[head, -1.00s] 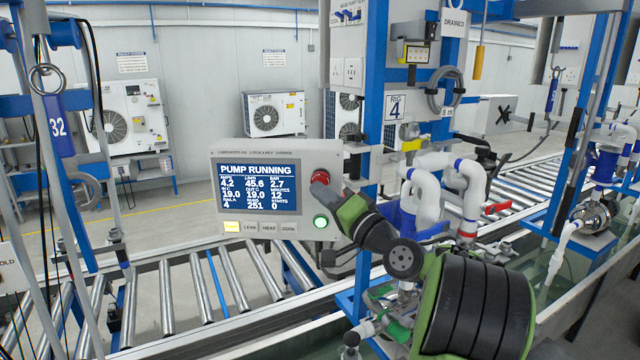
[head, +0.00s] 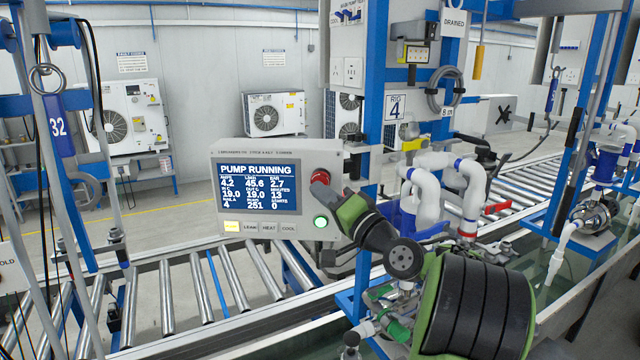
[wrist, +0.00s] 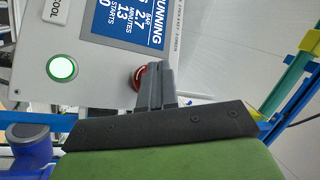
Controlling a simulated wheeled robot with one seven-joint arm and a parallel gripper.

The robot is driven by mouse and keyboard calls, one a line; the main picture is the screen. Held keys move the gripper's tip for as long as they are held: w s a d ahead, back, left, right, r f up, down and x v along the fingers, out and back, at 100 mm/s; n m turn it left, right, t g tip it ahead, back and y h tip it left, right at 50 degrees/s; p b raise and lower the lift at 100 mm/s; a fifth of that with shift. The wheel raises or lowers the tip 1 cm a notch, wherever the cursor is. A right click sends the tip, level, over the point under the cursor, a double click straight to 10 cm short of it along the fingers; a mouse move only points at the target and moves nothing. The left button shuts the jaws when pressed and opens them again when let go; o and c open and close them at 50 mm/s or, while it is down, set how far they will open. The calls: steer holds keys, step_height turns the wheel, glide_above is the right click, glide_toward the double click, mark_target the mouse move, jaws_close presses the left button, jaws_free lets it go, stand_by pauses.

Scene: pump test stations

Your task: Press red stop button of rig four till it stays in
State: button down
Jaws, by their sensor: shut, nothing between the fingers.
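The red stop button (head: 322,177) sits at the upper right of the grey control panel (head: 200,190), beside its screen. The screen (head: 257,187) reads PUMP RUNNING. The sign Rig 4 (head: 394,107) hangs on the blue post behind. In the wrist view the red button (wrist: 139,78) shows just left of my gripper's fingertips and is partly hidden by them. My gripper (wrist: 156,70) is shut and empty, its fingers at the button's edge. Whether they touch it, I cannot tell. In the head view my arm partly covers the panel's right edge. A lit green button (head: 321,221) is below the red one.
A roller conveyor (head: 190,300) runs behind and below the panel. A yellow lit key (head: 231,227) and further keys line the panel's lower edge. A blue post (head: 376,90) rises behind.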

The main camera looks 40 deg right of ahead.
stand_by(0.4)
steer(key=shift+w+d, duration=0.3)
steer(key=shift+w+d+p, duration=0.25)
steer(key=shift+d+p, duration=0.05)
steer(key=shift+p, duration=0.05)
stand_by(0.7)
steer(key=shift+s+a+b, duration=0.6)
steer(key=shift+a+b, duration=0.05)
steer(key=s+a+b, duration=0.2)
steer(key=s+a, duration=0.1)
steer(key=shift+s+a+b, duration=0.2)
steer(key=shift+a+b, duration=0.1)
steer(key=shift+b, duration=0.1)
